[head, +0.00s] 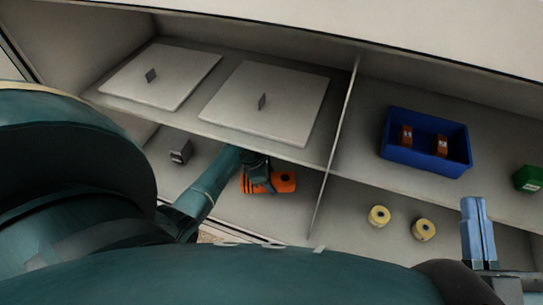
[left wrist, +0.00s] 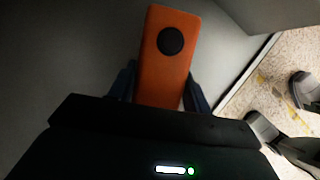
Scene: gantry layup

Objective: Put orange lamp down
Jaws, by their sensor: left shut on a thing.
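The orange lamp (head: 284,183) is a flat orange block with a black round spot, in the lower middle compartment in the head view. My left gripper (head: 258,178) reaches into that compartment and is shut on the lamp. In the left wrist view the lamp (left wrist: 165,75) sits between the two dark fingers of the left gripper (left wrist: 163,88), over a grey surface. I cannot tell whether the lamp touches the surface. My right gripper (head: 478,230) is at the lower right in the head view, its blue fingers together with nothing visible between them.
Two pale square panels (head: 290,105) with grey handles lie on the upper shelf. A thin divider (head: 335,150) stands right of the lamp. Beyond it are a blue bin (head: 400,157) with brown items, two yellow rolls (head: 379,216) and a green box (head: 528,179). A grey block (head: 180,152) lies left.

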